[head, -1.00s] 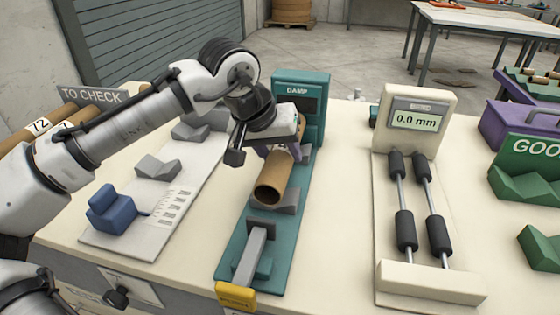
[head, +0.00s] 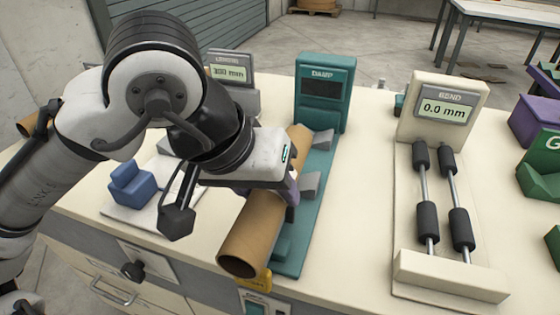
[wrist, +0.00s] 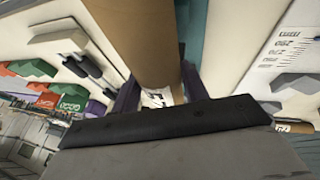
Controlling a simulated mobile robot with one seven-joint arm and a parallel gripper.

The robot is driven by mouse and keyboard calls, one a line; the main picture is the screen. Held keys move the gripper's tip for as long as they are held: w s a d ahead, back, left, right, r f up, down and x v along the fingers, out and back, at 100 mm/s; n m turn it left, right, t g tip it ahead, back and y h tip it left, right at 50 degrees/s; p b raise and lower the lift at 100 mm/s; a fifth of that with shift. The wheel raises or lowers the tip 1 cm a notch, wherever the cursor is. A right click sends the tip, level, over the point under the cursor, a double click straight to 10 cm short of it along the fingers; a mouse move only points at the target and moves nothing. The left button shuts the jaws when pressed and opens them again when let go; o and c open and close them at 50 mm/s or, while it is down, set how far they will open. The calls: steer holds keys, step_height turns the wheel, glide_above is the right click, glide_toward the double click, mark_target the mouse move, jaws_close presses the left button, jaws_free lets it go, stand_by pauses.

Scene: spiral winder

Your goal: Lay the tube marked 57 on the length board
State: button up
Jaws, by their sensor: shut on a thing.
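The brown cardboard tube (head: 253,232) is held in my gripper (head: 285,188), above the front left of the teal DAMP fixture. In the wrist view the tube (wrist: 148,45) runs between the purple fingers, and a white label with dark marking, partly hidden, shows at its near end; I cannot read the number surely. My gripper (wrist: 155,92) is shut on the tube. The length board (head: 150,213) is the pale board at the left, with a blue stop block (head: 133,186) and a LENGTH display (head: 231,72). My arm hides much of the board.
The teal DAMP fixture (head: 300,247) has grey V-rests (head: 310,185). The BEND fixture (head: 449,108) with black rollers stands to its right and reads 0.0 mm. Green V-racks (head: 541,175) and a purple case (head: 540,118) are at the far right. Bare tabletop lies between the DAMP and BEND fixtures.

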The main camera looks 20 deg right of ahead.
steer(key=shift+s+a+r+p, duration=0.2)
steer(key=shift+s+a+p, duration=0.35)
steer(key=shift+s, duration=0.4)
steer(key=shift+a+r, duration=0.1)
steer(key=shift+r+p, duration=4.2)
steer(key=shift+r, duration=0.2)
